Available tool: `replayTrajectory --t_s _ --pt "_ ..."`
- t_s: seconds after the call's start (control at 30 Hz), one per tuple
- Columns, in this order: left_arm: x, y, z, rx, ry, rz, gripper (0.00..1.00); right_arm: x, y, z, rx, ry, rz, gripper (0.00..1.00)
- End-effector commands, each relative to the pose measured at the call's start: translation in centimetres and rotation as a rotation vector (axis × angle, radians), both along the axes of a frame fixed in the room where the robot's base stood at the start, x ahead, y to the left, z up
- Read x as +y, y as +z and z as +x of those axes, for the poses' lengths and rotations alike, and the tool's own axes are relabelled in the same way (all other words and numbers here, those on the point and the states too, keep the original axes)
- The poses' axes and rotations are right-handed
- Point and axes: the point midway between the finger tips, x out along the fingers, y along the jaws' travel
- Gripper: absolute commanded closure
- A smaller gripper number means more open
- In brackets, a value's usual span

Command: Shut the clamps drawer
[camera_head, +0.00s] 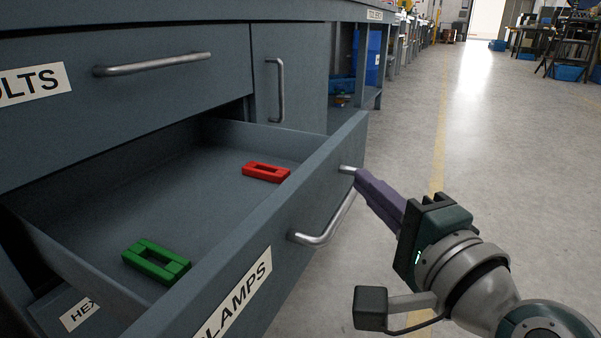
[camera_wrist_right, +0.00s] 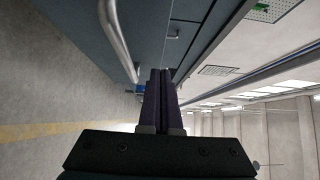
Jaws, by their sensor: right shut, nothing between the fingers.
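The clamps drawer (camera_head: 225,262) stands open, pulled out from the grey cabinet, with a label reading "CLAMPS" partly cut off by the frame. A red clamp-like piece (camera_head: 266,172) and a green one (camera_head: 156,261) lie inside. The drawer's bar handle (camera_head: 325,228) is on its front; a bar handle also shows in the right wrist view (camera_wrist_right: 116,40). My right gripper (camera_head: 358,174) is shut and empty, its purple fingers at the drawer front near the handle's far end. I cannot tell if they touch. The fingers also show in the right wrist view (camera_wrist_right: 161,75). My left gripper is out of view.
Above is a closed drawer with a label ending "LTS" (camera_head: 34,83) and its handle (camera_head: 152,64). A closed door (camera_head: 290,75) is beside it. A "HEX" label (camera_head: 79,314) shows below the open drawer. The floor (camera_head: 440,190) to the right is clear.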

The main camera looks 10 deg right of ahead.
Motion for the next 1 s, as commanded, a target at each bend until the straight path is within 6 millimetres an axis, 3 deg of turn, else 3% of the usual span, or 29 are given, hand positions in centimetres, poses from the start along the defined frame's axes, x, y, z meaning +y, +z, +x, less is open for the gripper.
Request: replayTrajectory --t_s 0.03,0.33,0.8,1.0 --pt "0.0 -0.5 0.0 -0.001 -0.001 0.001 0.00 0.4 -0.1 0.9 -0.002 0.000 0.005 1.00" --pt "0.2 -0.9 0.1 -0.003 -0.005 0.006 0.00 3.3 0.0 2.6 0.000 0.001 0.002 1.00" --pt "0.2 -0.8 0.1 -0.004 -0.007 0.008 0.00 3.5 0.0 2.6 0.001 0.001 0.000 1.00" --pt "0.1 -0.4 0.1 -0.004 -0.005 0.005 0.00 4.6 0.1 2.1 0.003 0.002 0.003 1.00"
